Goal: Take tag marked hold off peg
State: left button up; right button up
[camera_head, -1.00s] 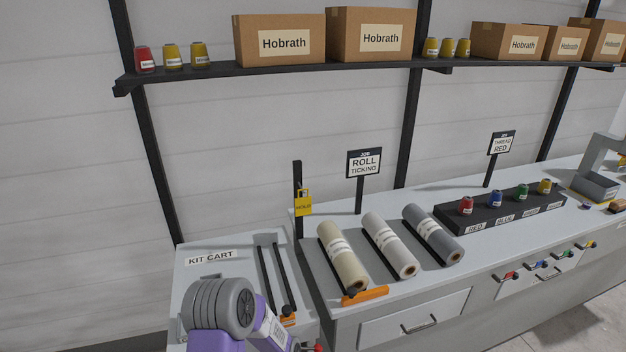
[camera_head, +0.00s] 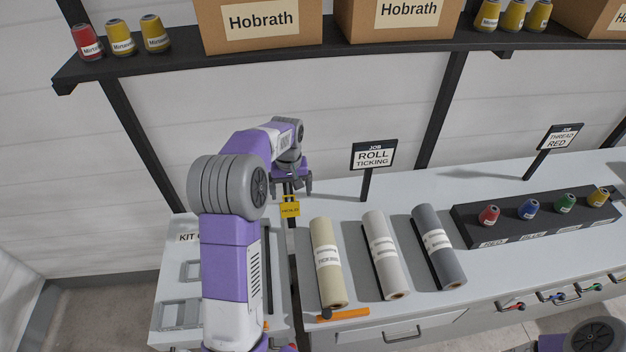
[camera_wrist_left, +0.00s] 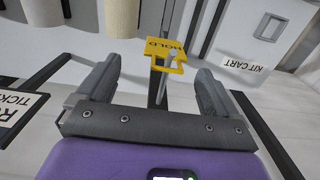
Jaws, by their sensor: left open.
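The yellow tag marked HOLD (camera_head: 290,209) hangs at the black post with the peg, at the back left corner of the counter. In the left wrist view the tag (camera_wrist_left: 160,47) shows with its loop towards me, and a thin grey peg (camera_wrist_left: 172,62) shows at the loop. My left gripper (camera_head: 291,184) is just above the tag in the head view. In the left wrist view its open fingers (camera_wrist_left: 158,70) stand either side of the peg and loop, with nothing gripped. The upper post is hidden behind the gripper. My right gripper is not in view.
Fabric rolls (camera_head: 328,262) lie on the counter right of the tag. A ROLL TICKING sign (camera_head: 374,155) stands close to the right of the gripper. The kit cart (camera_head: 172,308) is at left, partly behind my left arm. A shelf with boxes (camera_head: 258,22) runs above.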

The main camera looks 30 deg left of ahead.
aim_at(290, 204)
pick_arm(q)
jog(key=shift+s+a+f, duration=0.1)
jog(key=shift+s+f, duration=0.25)
jog(key=shift+s, duration=0.35)
jog(key=f, duration=0.1)
jog(key=f+p, duration=0.1)
jog(key=f, duration=0.2)
jog(key=shift+w+a+f, duration=0.1)
jog(key=shift+w+f, duration=0.2)
jog(key=shift+f, duration=0.05)
jog(key=shift+f+p, duration=0.3)
jog(key=shift+f, duration=0.3)
jog(key=c, duration=1.4)
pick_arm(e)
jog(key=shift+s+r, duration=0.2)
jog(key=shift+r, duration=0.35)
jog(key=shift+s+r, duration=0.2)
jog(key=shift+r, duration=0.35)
pick_arm(q)
jog(key=shift+r, duration=0.1)
